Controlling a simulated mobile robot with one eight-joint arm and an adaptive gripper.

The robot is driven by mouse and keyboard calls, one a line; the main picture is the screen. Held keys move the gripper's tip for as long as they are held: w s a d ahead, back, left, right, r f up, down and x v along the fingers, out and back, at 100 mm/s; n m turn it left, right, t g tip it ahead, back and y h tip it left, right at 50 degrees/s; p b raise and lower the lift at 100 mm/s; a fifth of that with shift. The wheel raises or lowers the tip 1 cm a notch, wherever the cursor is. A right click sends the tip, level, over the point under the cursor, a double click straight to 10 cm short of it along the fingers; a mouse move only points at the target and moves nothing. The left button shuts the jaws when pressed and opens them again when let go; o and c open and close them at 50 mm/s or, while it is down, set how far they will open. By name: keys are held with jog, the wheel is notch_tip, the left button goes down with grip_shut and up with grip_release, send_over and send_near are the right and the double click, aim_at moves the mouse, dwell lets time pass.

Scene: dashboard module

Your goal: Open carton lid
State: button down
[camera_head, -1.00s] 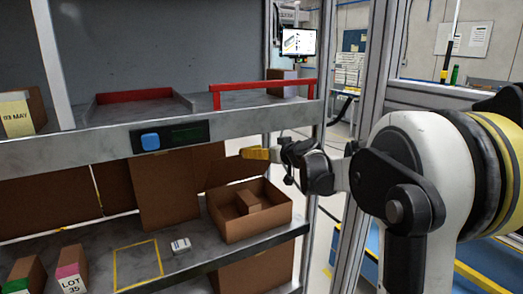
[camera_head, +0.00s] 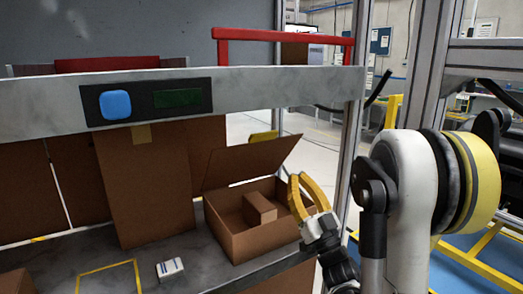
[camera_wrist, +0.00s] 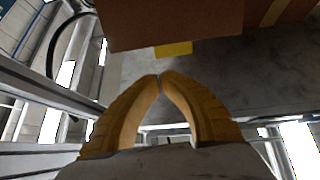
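The brown carton (camera_head: 235,240) stands on the lower grey shelf with its top open. Its lid (camera_head: 250,161) is raised along the back edge and tilted up. A smaller brown block (camera_head: 259,208) lies inside. My gripper (camera_head: 297,178) with yellow fingers is at the carton's right side, near its rim; I cannot tell whether it touches. In the wrist view my gripper's fingertips (camera_wrist: 160,76) meet with nothing between them. A brown cardboard surface (camera_wrist: 175,22) fills the top of that view; I cannot tell which part it is.
The upper shelf edge with a blue button (camera_head: 116,104) and a red rail (camera_head: 283,34) lies above the carton. A tall brown panel (camera_head: 147,190) stands left. A small white box (camera_head: 170,268) lies beside a yellow outline. A metal post (camera_head: 350,150) stands right.

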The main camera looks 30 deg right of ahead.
jog(key=w+a+r+n+y, duration=0.1)
jog(key=w+a+r+y, duration=0.1)
jog(key=w+r, duration=0.6)
jog(key=shift+w, duration=1.15)
jog(key=shift+a+r, duration=0.1)
jog(key=w+r+g+p, duration=0.1)
jog(key=w+r+p, duration=0.1)
jog(key=p, duration=0.1)
jog(key=w+r+g+p, duration=0.1)
jog(key=w+r+p, duration=0.1)
jog(key=w+p, duration=0.1)
jog(key=shift+w+a+r+g, duration=0.15)
jog(key=shift+w+r+g, duration=0.1)
jog(key=shift+r+g, duration=0.1)
jog(key=f+p+x, duration=0.1)
jog(key=p+x, duration=0.1)
jog(key=x, duration=0.6)
jog(key=shift+w+f, duration=0.15)
jog(key=shift+w, duration=0.4)
jog(key=shift+g, duration=0.25)
